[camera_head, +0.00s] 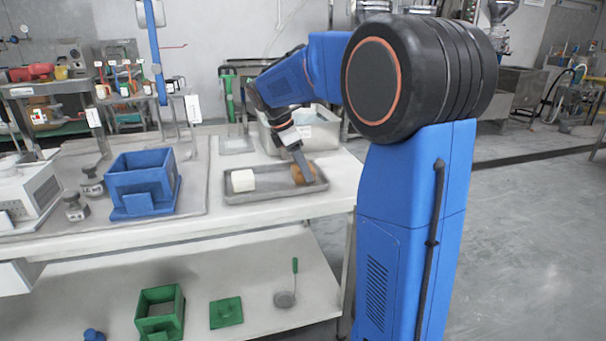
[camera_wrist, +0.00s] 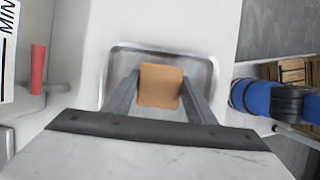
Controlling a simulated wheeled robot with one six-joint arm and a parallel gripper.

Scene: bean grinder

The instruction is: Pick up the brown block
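The brown block (camera_wrist: 160,86) sits between the two fingers of my gripper (camera_wrist: 160,80) in the wrist view, with a fingertip close to each side. I cannot tell whether the fingers touch it. In the head view the brown block (camera_head: 298,174) is at the right end of a grey metal tray (camera_head: 262,197), partly hidden by my gripper (camera_head: 303,172), which reaches down to it from above. Whether the block rests on the tray or is slightly raised is not clear. The tray's rim (camera_wrist: 117,58) surrounds the block in the wrist view.
A white block (camera_head: 243,181) lies at the tray's left end. A pale bin (camera_head: 318,136) stands behind the tray. A blue box (camera_head: 142,183) and small metal pieces stand to the left on the white table (camera_head: 290,212). A red-handled tool (camera_wrist: 38,70) shows in the wrist view.

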